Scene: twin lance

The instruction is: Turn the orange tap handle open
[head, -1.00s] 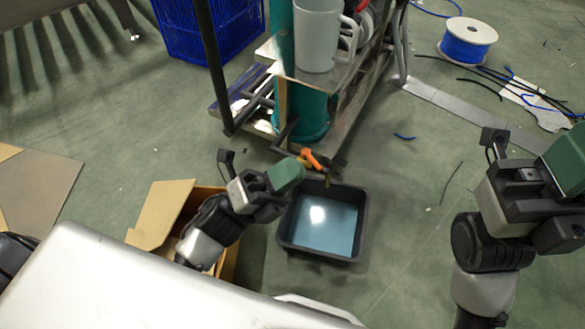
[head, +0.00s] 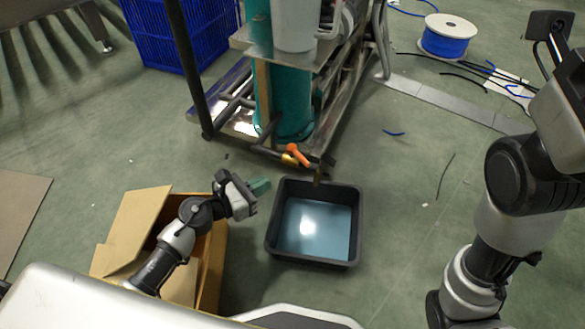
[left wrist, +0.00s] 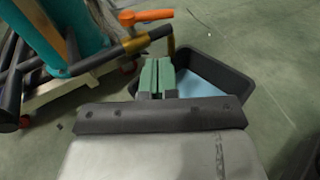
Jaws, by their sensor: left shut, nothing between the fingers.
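The orange tap handle (head: 299,154) sits on a brass valve (head: 289,159) at the end of a dark pipe, above the far edge of a black tray (head: 272,236). In the left wrist view the handle (left wrist: 147,16) lies roughly along the pipe, with the brass spout (left wrist: 171,44) at its right. My left gripper (head: 262,187) is left of the tray, below and left of the tap, apart from the handle. Its green fingers (left wrist: 157,77) are shut together and empty. My right arm is at the right; its fingers are out of view.
A metal-framed cart with a teal cylinder (head: 292,100) stands behind the tap. An open cardboard box (head: 134,228) is under my left arm. A blue crate (head: 150,35) and a cable spool (head: 446,42) stand farther back. Floor right of the tray is mostly clear.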

